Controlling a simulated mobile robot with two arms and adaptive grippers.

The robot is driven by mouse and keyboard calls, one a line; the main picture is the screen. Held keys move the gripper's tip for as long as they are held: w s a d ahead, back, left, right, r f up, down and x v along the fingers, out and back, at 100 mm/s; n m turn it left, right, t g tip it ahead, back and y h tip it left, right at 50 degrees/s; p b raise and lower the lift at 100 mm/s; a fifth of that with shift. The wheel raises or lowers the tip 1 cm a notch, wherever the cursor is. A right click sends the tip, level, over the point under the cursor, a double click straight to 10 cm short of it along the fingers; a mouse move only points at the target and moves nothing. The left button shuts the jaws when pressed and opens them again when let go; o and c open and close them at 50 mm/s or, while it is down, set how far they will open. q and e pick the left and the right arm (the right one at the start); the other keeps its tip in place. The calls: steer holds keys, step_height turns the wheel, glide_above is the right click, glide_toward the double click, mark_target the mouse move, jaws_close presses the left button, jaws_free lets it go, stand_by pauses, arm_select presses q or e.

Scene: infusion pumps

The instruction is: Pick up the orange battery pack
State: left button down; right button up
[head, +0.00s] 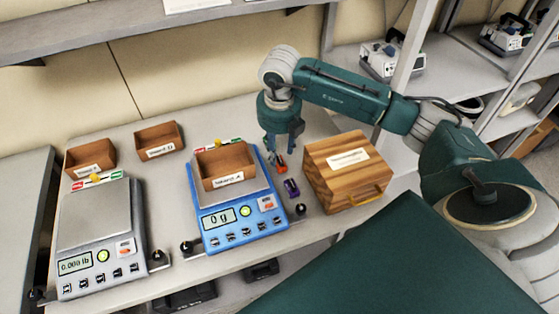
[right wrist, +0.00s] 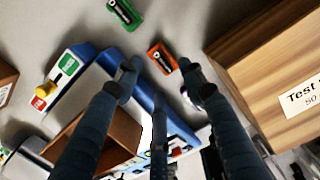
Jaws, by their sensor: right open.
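The orange battery pack (head: 281,168) lies on the bench between the blue scale and the wooden box, just below my right gripper (head: 279,152). In the right wrist view the orange battery pack (right wrist: 162,57) has a black label and lies just beyond the open fingertips of my right gripper (right wrist: 159,75), roughly centred between them. The fingers point down and hold nothing; I cannot tell the exact height gap. My left gripper is not in view.
A purple pack (head: 292,187) lies nearby; a green pack (right wrist: 123,14) shows in the wrist view. The blue scale (head: 243,235) bears a brown bin (head: 222,168). The wooden box (head: 345,170) stands close on the right. Another scale (head: 98,270) stands left.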

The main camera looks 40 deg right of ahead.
mark_target(278, 159)
steer(key=f, duration=0.1)
steer(key=f+p, duration=0.1)
steer(key=f, duration=0.2)
steer(key=shift+w+d, duration=0.2)
steer(key=shift+w, duration=0.05)
steer(key=shift+w+f, duration=0.1)
steer(key=shift+f, duration=0.05)
steer(key=shift+c, duration=0.5)
steer(key=c, duration=0.9)
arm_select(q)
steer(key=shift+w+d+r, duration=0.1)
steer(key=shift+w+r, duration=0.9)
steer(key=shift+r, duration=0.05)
